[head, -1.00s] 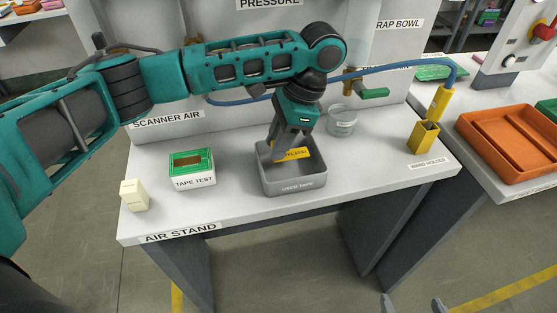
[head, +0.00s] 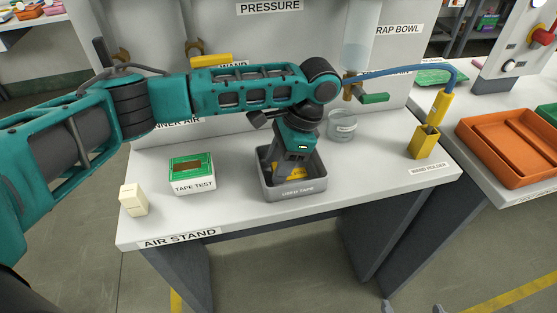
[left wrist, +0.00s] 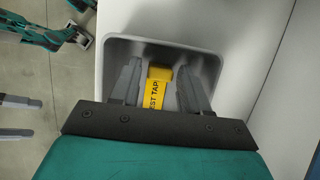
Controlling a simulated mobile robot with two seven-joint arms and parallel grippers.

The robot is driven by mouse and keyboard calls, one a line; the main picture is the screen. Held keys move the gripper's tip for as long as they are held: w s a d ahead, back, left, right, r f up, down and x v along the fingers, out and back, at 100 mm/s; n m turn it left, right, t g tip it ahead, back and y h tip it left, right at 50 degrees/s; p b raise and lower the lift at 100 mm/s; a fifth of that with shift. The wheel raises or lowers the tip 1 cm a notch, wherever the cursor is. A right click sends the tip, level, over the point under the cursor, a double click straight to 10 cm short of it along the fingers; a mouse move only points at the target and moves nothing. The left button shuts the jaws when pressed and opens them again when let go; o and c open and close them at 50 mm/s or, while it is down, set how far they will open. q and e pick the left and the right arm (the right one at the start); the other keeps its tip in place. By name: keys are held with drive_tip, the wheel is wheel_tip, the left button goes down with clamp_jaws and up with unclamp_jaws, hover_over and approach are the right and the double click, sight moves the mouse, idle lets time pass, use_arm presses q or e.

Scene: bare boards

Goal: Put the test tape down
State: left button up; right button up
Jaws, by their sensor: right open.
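The yellow test tape (head: 292,172), with dark lettering, is inside the grey tray (head: 296,194) labelled "USED TAPE"; it also shows in the left wrist view (left wrist: 154,90). My left gripper (head: 279,172) reaches down into the tray. In the left wrist view its two grey fingers (left wrist: 160,85) stand on either side of the tape, with a narrow gap at each side. The tape's near end is hidden by the gripper body. My right gripper (head: 412,306) shows only its two separated fingertips at the bottom edge, empty and away from the stand.
Left of the tray sit a green-topped "TAPE TEST" block (head: 192,174) and a small cream block (head: 133,200). A clear bowl (head: 342,126) stands close behind the tray. A yellow wand holder (head: 424,142) is at right. The stand's surface between tray and holder is clear.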

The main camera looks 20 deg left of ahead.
sight(297, 173)
use_arm(q)
drive_tip(key=shift+o, duration=0.6)
drive_tip(key=shift+w+r, duration=0.1)
drive_tip(key=shift+r, duration=0.3)
drive_tip(key=p+v, duration=0.2)
drive_tip(key=v, duration=0.9)
drive_tip(key=shift+d+r, duration=0.15)
drive_tip(key=shift+r, duration=0.1)
